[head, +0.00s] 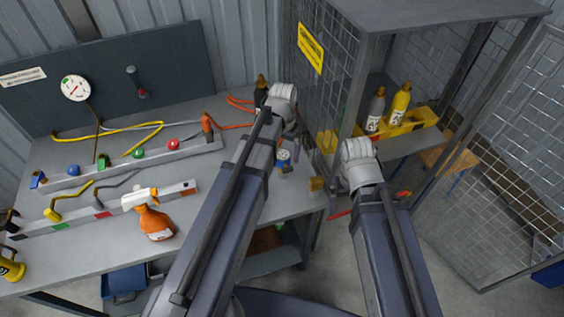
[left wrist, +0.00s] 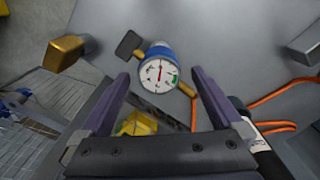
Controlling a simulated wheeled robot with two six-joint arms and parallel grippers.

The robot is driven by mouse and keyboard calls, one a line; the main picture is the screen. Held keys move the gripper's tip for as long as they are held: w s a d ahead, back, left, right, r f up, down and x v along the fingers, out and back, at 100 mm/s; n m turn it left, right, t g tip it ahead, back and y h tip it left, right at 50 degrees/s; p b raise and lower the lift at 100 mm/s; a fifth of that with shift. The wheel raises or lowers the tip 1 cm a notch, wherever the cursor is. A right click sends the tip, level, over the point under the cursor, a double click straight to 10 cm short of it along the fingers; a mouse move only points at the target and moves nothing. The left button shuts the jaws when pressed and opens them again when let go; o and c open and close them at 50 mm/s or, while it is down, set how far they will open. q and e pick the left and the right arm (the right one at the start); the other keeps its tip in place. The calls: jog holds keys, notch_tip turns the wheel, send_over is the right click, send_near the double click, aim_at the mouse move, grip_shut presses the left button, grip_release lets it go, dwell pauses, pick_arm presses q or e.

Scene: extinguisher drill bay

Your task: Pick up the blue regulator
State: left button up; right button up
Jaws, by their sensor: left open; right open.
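The blue regulator (head: 284,157) stands on the grey bench near its right edge, close beside my left forearm in the head view. In the left wrist view the regulator (left wrist: 158,72) shows a blue body, a white round dial, a dark knob and a brass stem. My left gripper (left wrist: 160,78) is open, with its two fingers reaching toward either side of the regulator; contact is not visible. In the head view its fingers are hard to make out. My right gripper (head: 357,158) is by the cage front, right of the bench; its fingers are mostly hidden.
A brass fitting (head: 316,183) lies right of the regulator. An orange hose (head: 240,125) and a dark bottle (head: 261,90) are behind. A spray bottle (head: 156,222) and rails with coloured parts stand left. The mesh cage (head: 325,80) holds bottles in a yellow tray (head: 420,120).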

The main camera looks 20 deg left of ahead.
pick_arm(q)
jog(key=shift+f+b, duration=2.65)
jog(key=shift+r, duration=0.1)
pick_arm(e)
notch_tip(320, 180, down, 5)
jog(key=shift+f, duration=0.1)
pick_arm(q)
jog(key=shift+c, duration=0.2)
jog(key=c, duration=1.4)
jog(key=shift+r, duration=0.1)
jog(key=shift+c, duration=0.2)
notch_tip(320, 180, up, 10)
jog(key=p, duration=1)
pick_arm(e)
notch_tip(320, 180, up, 10)
jog(key=shift+c, duration=0.2)
